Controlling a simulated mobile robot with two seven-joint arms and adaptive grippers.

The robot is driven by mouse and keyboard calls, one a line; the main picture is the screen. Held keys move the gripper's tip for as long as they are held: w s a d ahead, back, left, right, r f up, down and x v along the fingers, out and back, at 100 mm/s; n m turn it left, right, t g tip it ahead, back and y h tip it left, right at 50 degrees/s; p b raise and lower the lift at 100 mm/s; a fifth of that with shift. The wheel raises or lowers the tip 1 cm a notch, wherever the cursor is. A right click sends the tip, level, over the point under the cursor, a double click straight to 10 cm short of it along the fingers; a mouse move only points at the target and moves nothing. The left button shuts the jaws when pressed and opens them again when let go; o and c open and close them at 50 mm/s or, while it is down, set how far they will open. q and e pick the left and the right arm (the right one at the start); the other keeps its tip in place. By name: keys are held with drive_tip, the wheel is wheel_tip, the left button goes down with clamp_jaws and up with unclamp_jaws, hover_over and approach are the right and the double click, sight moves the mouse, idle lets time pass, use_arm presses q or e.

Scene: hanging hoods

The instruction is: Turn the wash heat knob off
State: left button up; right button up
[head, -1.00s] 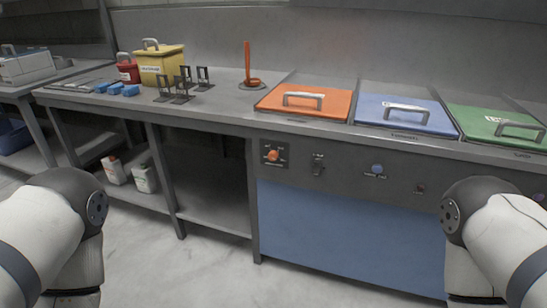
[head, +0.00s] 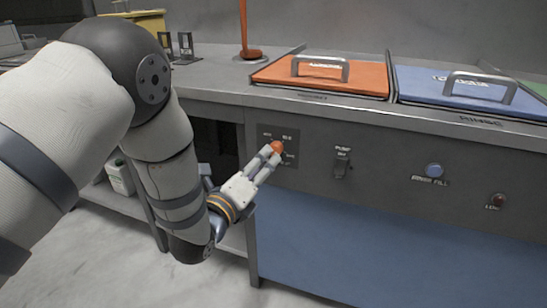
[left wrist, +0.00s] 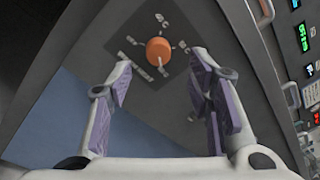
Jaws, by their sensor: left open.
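The wash heat knob is a round orange knob (head: 278,147) on a dark square plate at the left of the grey front panel. In the left wrist view the orange knob (left wrist: 159,50) sits ahead, between and beyond the fingertips, with a pale pointer mark towards its lower edge. My left gripper (head: 268,160) reaches up to the knob from the lower left in the head view. In the left wrist view its two purple-padded fingers (left wrist: 163,75) are spread apart, with nothing between the pads. The plate's lettering is too small to read. My right gripper is out of view.
An orange lid (head: 320,76) and a blue lid (head: 470,88) lie on the counter above. An open shelf space lies left.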

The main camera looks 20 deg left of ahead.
sight(274, 151)
use_arm(q)
drive_tip(key=w, duration=0.5)
drive_tip(key=shift+w+d+f+b, duration=0.1)
drive_tip(key=shift+w+d+b, duration=0.15)
drive_tip(key=shift+d+b, duration=0.1)
clamp_jaws()
